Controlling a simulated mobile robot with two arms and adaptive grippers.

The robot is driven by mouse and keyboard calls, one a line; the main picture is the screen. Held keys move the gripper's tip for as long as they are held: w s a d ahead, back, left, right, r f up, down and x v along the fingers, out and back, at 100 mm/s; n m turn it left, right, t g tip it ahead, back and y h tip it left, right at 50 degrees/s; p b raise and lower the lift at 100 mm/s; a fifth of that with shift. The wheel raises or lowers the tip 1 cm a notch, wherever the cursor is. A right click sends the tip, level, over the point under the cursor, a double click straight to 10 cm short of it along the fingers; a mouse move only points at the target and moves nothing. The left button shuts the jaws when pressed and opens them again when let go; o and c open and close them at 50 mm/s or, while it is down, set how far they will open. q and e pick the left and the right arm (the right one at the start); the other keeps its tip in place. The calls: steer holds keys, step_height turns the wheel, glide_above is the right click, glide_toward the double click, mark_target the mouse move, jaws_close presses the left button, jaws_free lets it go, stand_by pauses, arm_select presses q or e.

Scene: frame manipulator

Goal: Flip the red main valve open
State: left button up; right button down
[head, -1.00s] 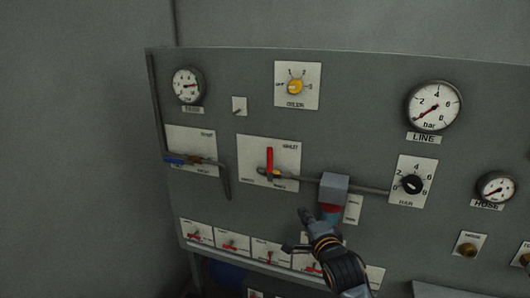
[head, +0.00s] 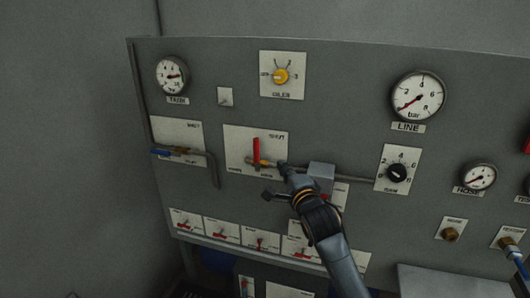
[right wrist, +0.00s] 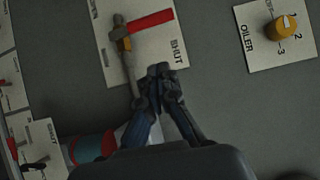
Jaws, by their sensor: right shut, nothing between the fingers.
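The red main valve's lever (head: 256,152) stands upright on a white plate (head: 235,142) in the head view, across the horizontal pipe behind it. It also shows in the right wrist view, as a red lever (right wrist: 153,21) on a brass body (right wrist: 122,38), with "SHUT" printed on the plate beside it. My right gripper (head: 283,166) is shut and empty, just right of the valve's brass body. In the right wrist view my right fingertips (right wrist: 160,72) are together over the plate's edge, apart from the lever in the picture. My left gripper is not in view.
A grey box (head: 321,170) on the pipe sits right of my gripper, partly behind my arm. A blue-handled valve (head: 165,153) is to the left. The yellow oiler knob (head: 281,76) is above, and several small red levers line the panel below.

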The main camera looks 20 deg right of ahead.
mark_target(257, 155)
steer(key=w+a+p, duration=0.3)
steer(key=w, duration=0.5)
steer(key=shift+w, duration=0.3)
steer(key=shift+d, duration=0.15)
steer(key=shift+w, duration=0.1)
